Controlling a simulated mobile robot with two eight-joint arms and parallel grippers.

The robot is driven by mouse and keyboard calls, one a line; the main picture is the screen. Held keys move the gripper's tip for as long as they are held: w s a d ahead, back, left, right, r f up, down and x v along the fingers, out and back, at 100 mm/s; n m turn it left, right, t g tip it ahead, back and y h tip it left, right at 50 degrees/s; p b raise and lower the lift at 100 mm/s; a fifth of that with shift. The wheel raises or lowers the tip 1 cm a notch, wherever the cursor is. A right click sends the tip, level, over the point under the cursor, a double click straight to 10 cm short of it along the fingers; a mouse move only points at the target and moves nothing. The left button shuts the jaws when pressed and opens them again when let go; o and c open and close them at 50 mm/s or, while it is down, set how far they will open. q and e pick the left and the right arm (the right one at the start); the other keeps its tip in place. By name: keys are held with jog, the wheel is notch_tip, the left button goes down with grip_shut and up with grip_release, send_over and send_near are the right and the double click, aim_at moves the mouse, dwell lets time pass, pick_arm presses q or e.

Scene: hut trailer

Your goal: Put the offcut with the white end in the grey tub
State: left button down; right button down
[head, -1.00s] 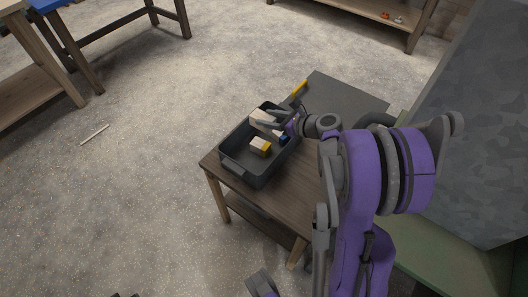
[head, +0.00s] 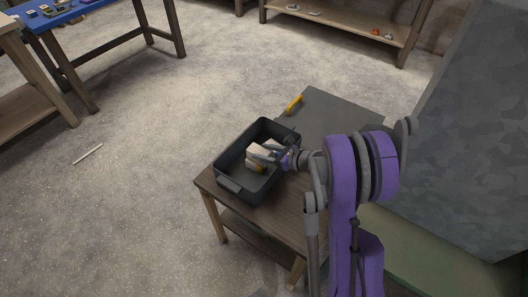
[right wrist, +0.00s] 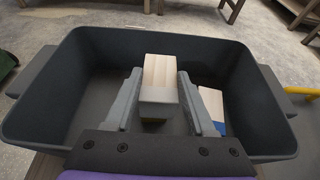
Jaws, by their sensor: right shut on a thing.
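The grey tub (head: 231,186) stands on a small wooden table; its walls also surround the right wrist view (right wrist: 75,85). My right gripper (head: 263,154) reaches in over the tub. It is shut on a pale wooden offcut (right wrist: 159,73), whose near end looks whitish grey, in the right wrist view (right wrist: 158,102). The held offcut is within the tub's outline; I cannot tell whether it touches the floor or another block. An offcut with a yellow end (head: 259,168) lies in the tub, close to the held one. My left gripper is not in view.
An offcut with a blue end (right wrist: 213,105) is in the tub, right of my fingers. A yellow object (head: 294,105) lies behind the tub on a grey surface (head: 335,115). A thin stick (head: 88,153) lies on the floor. Open floor is left of the wooden table (head: 208,190).

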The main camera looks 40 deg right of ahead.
jog(key=shift+f+b, duration=0.35)
jog(key=shift+f, duration=0.1)
jog(key=shift+c, duration=1.2)
grip_release()
jog(key=shift+r, duration=0.1)
jog(key=shift+r+p, duration=0.25)
jog(key=shift+p, duration=0.05)
jog(key=shift+r+p, duration=0.35)
jog(key=shift+r, duration=0.05)
jog(key=v, duration=1.2)
jog(key=shift+f+p, duration=0.2)
jog(key=shift+p, duration=0.15)
jog(key=shift+a, duration=0.1)
